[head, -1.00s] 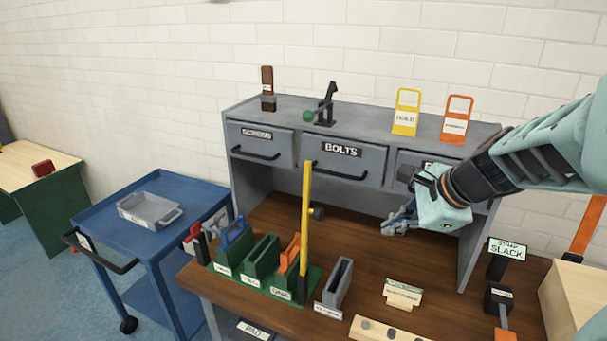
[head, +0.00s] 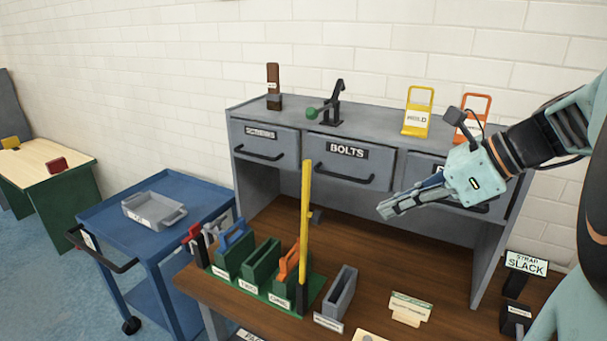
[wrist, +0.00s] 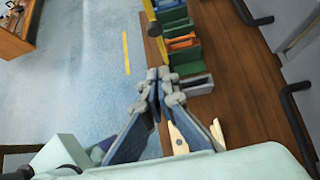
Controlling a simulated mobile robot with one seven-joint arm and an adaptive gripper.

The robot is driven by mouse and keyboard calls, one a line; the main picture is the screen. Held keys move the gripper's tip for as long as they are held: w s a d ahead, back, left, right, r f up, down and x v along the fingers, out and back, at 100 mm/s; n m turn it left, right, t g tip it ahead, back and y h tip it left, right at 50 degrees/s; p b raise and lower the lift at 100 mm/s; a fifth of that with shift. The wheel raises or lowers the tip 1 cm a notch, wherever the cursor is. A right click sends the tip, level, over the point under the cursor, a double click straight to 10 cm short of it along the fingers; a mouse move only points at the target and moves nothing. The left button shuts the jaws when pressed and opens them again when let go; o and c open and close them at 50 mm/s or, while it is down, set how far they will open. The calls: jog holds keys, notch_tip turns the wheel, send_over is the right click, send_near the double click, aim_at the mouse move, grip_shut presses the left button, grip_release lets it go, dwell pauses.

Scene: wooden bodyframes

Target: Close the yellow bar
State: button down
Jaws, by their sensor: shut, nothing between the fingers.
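The yellow bar (head: 306,225) stands upright in the head view, its black base at the front edge of the workbench beside the green holders. In the wrist view the yellow bar (wrist: 149,12) shows at the top, beyond my fingertips. My gripper (head: 385,211) is shut and empty. It hangs above the bench in front of the drawers, to the right of the bar and apart from it. In the wrist view my gripper's fingertips (wrist: 159,73) are together, pointing towards the bar.
Green holders (head: 262,262) with blue and orange-handled items stand left of the bar. A grey open box (head: 341,291) and a small sign (head: 410,308) stand to its right. The drawer cabinet (head: 347,157) is behind. A blue cart (head: 112,210) is at left.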

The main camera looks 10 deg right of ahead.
aim_at(321, 223)
jog(key=w+a+r+x, duration=0.1)
jog(key=r+x, duration=0.1)
jog(key=x, duration=0.9)
jog(key=shift+w+a+f, duration=0.2)
jog(key=shift+a, duration=0.3)
jog(key=shift+r+p, duration=0.15)
jog(key=shift+p, duration=0.15)
